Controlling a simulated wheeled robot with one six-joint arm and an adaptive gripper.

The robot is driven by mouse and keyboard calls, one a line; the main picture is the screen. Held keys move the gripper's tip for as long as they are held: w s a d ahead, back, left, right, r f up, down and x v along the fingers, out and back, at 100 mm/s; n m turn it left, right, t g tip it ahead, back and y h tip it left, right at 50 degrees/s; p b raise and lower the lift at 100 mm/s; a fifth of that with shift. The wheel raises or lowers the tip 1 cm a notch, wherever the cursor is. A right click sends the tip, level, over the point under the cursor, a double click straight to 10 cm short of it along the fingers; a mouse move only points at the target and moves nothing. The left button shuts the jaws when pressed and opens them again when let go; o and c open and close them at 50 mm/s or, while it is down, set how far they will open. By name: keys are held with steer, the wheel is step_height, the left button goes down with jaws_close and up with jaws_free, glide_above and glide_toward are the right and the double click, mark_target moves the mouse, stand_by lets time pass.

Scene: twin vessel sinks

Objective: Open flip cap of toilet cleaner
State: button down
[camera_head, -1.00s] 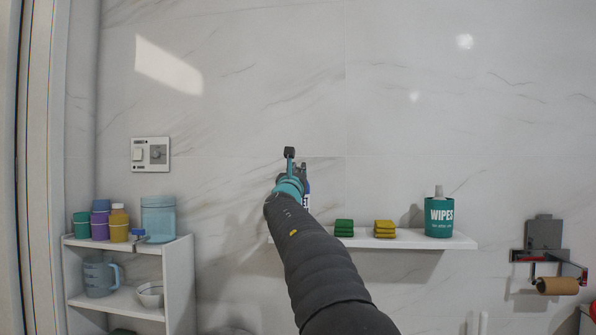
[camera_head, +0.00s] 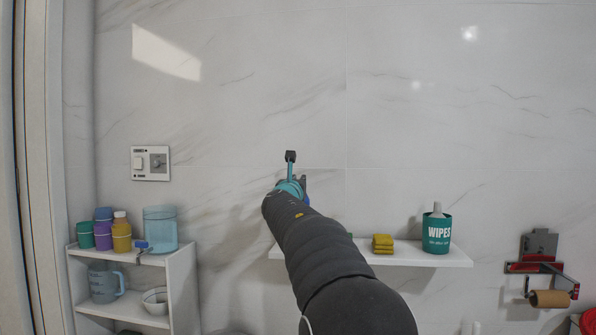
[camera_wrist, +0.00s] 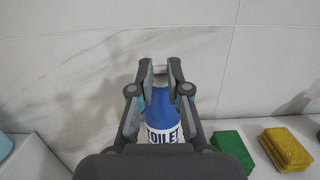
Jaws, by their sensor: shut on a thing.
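The toilet cleaner (camera_wrist: 163,112) is a blue bottle with a label starting "TOILET", standing between the fingers of my gripper (camera_wrist: 160,69) in the wrist view. The fingers close in around its top, with a small pale part showing between the tips. The lower bottle is hidden by my gripper body. I cannot make out whether the flip cap is raised.
The white wall shelf (camera_head: 410,258) also holds yellow sponges (camera_head: 382,244), green sponges (camera_wrist: 232,146) and a teal wipes tub (camera_head: 436,235). A small shelf unit (camera_head: 182,285) with several cups stands at left. A toilet roll holder (camera_head: 540,265) is at right.

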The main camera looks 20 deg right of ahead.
stand_by(0.3)
steer(key=c, duration=1.1)
jaws_free()
steer(key=shift+s, duration=0.1)
steer(key=v, duration=1.2)
steer(key=shift+r, duration=0.15)
